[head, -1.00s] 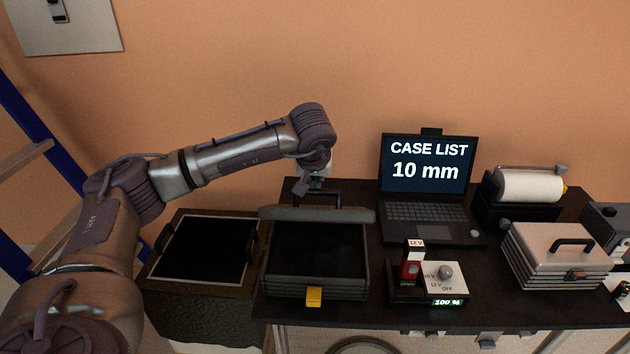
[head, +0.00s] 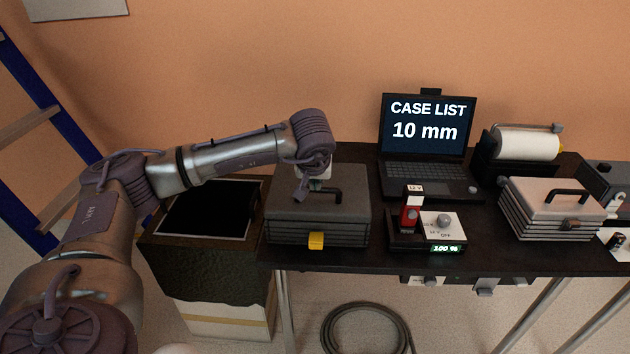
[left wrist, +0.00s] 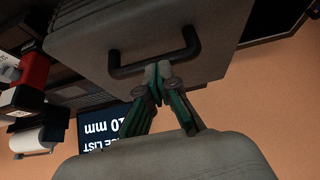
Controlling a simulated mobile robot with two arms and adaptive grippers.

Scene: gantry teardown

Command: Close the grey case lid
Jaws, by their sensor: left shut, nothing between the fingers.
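The grey case (head: 290,212) stands on the left part of the dark table. Its lid (head: 345,213) lies down over the ribbed body, and the inside is hidden. A yellow latch (head: 316,241) shows at the front edge. The dark lid handle (head: 326,191) is on top; it also shows in the left wrist view, where the handle (left wrist: 155,65) crosses the grey lid face. My left gripper (left wrist: 158,76) is shut and empty, its fingertips close to the handle and lid; I cannot tell if they touch. My right gripper is not in view.
A laptop (head: 428,130) stands behind right. A small power unit (head: 440,226) with a red-and-white block sits right of the case. A pale case (head: 550,208) and paper roll (head: 527,145) are farther right. A dark-topped box (head: 205,255) stands left of the table.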

